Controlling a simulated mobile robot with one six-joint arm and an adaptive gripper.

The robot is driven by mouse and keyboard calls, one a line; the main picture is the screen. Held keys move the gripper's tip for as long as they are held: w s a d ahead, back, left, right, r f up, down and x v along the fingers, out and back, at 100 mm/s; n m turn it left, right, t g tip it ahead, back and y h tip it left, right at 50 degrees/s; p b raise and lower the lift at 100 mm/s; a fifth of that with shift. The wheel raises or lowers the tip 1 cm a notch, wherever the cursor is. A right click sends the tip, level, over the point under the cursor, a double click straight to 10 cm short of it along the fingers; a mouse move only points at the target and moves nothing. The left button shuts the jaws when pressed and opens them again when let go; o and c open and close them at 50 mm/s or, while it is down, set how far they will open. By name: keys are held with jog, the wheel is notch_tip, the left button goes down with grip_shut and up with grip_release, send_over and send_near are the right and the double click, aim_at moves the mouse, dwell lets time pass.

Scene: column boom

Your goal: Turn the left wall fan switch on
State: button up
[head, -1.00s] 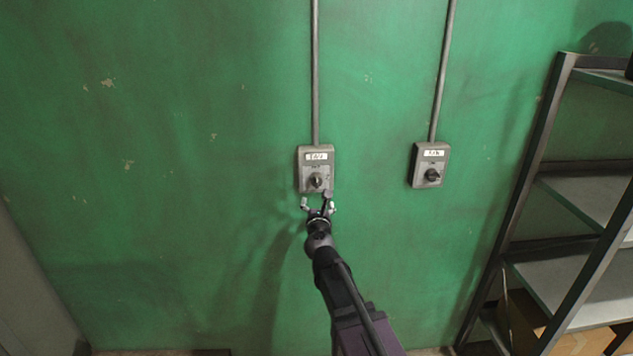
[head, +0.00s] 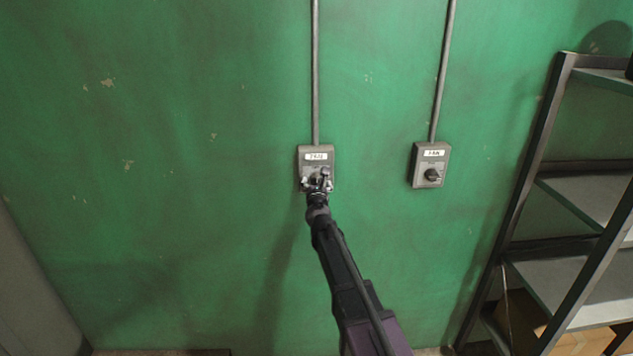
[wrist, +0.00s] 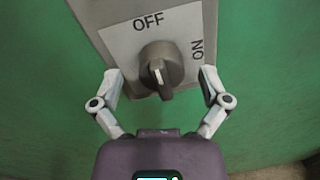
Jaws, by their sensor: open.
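The left wall fan switch (head: 316,153) is a grey box with a white FAN label on the green wall. Its dark rotary knob (wrist: 161,68) shows in the wrist view on a light plate, with OFF above and ON to the right. The knob's white mark points up, roughly toward OFF. My gripper (wrist: 162,86) is open, with one finger on each side of the knob and visible gaps to it. In the head view my gripper (head: 317,181) covers most of the knob.
A second, similar fan switch (head: 430,164) is on the wall to the right. Conduits (head: 315,75) run up from both boxes. A metal shelf rack (head: 530,190) stands at the far right. The wall left of the switch is clear.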

jog(key=shift+w, duration=0.6)
jog(key=c, duration=1.2)
jog(key=shift+o, duration=0.2)
